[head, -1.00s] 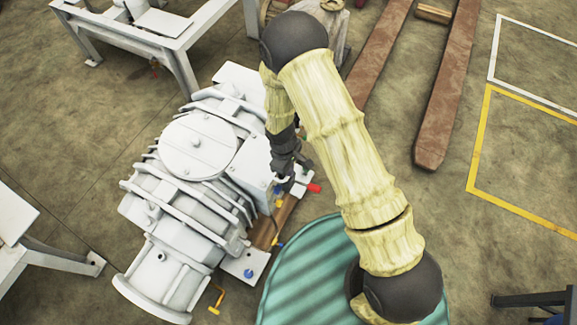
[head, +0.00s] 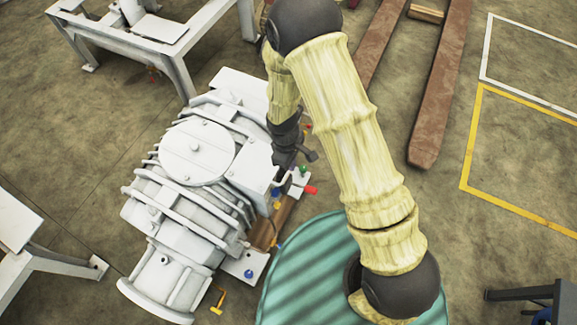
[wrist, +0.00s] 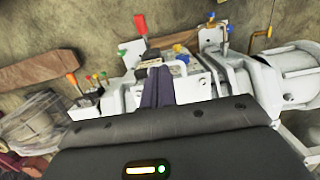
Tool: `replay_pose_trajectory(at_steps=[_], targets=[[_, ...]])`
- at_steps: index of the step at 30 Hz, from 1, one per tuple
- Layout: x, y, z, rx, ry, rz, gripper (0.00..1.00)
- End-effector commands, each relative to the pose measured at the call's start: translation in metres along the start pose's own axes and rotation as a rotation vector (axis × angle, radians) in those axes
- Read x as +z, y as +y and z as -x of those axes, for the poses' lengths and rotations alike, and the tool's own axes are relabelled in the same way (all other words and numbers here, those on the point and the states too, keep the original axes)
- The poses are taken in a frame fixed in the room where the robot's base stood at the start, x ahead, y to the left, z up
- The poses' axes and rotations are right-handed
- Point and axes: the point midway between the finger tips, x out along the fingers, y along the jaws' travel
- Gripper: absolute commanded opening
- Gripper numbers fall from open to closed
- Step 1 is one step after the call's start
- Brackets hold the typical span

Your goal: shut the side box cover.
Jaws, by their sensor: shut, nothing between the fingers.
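The white screw vacuum machine (head: 195,190) lies across the middle left of the head view. A pale side box (head: 252,170) is on its right flank, and the same white housing shows in the wrist view (wrist: 195,88). I cannot tell how far its cover stands open, as my gripper hides part of that side. My gripper (head: 283,172) points down beside the box's right edge. In the wrist view its dark fingers (wrist: 156,85) are together and empty, in front of the white housing. I cannot tell whether they touch it.
Red (head: 310,190), green, yellow and blue fittings stick out near my gripper. A brown beam (head: 285,215) lies along the machine's right side. A ribbed teal round surface (head: 310,265) is at the bottom. White frames stand at the left.

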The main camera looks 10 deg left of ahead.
Motion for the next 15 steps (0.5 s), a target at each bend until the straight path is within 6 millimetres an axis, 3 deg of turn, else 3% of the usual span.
replay_pose_trajectory(at_steps=[7,15], targets=[[0.012,0.0,0.042,0.001,0.003,0.002,0.0],[0.016,-0.001,0.053,0.0,0.0,0.004,0.0]])
